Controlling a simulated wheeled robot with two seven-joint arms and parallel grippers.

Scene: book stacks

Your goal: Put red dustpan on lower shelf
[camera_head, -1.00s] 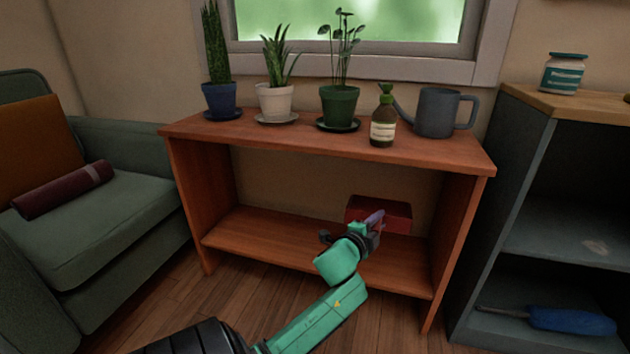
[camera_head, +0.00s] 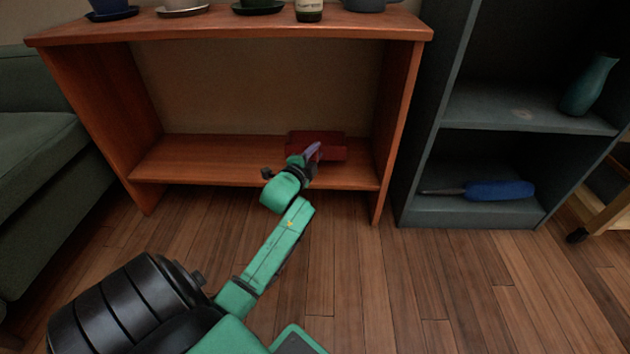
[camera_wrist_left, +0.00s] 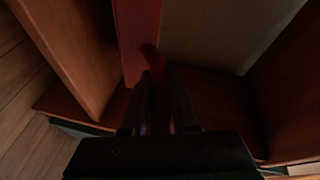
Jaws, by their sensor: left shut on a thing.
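The red dustpan (camera_head: 325,145) is inside the wooden shelf unit, at the right part of its lower shelf (camera_head: 205,158). My left gripper (camera_head: 306,160) reaches in from the front and is shut on the dustpan's handle. The left wrist view shows the handle (camera_wrist_left: 155,70) between the fingers (camera_wrist_left: 160,108) and the red pan (camera_wrist_left: 137,35) beyond. The pan is at or just above the shelf board; I cannot tell whether it touches. My right gripper is not in view.
The unit's right side panel (camera_head: 398,125) stands close to the dustpan. The left part of the lower shelf is bare. Potted plants and a bottle (camera_head: 309,10) stand on top. A grey shelf (camera_head: 465,212) to the right holds a blue-handled duster (camera_head: 498,190) and a teal vase (camera_head: 588,85).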

